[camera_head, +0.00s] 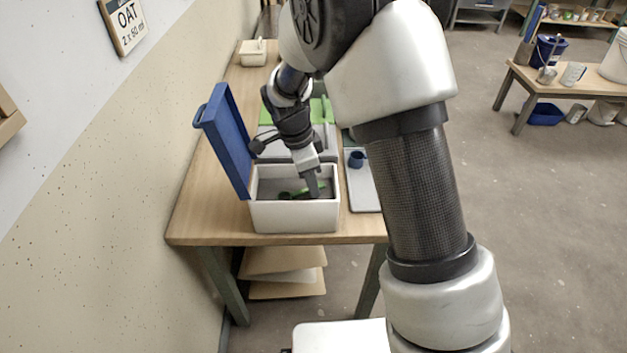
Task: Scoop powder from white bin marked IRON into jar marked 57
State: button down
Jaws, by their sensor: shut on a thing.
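A white bin (290,217) stands at the near end of the wooden table, with its blue lid (228,142) swung open on the left. No IRON marking can be read on it. My gripper (313,190) points down into the bin, with its tips below the rim. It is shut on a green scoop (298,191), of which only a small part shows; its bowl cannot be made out. Dark powder seems to lie in the bin. A small dark blue cup (357,159) stands on a pale tray to the right. No jar marked 57 can be made out.
The pale tray (364,193) lies right of the bin, partly hidden by my arm. A green board (320,108) and a small white tub (253,52) are farther back on the table (205,215). A wall sign (127,20) ends in "OAT 2 x 50 ml".

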jog(key=shift+a+f, duration=0.1)
jog(key=shift+f, duration=0.35)
jog(key=shift+a+f, duration=0.15)
jog(key=shift+a, duration=0.7)
jog(key=shift+a+f, duration=0.1)
jog(key=shift+a, duration=0.7)
jog(key=y, duration=0.1)
notch_tip(320, 180, up, 8)
jog(key=r+h+p, duration=0.1)
jog(key=p, duration=0.4)
send_over(303, 189)
jog(key=shift+f, duration=0.25)
jog(key=shift+d+r, duration=0.1)
jog(key=shift+r, duration=0.15)
jog(key=d+r+y+p, duration=0.2)
jog(key=d+r+p, duration=0.1)
jog(key=d, duration=0.2)
jog(key=shift+r, duration=0.35)
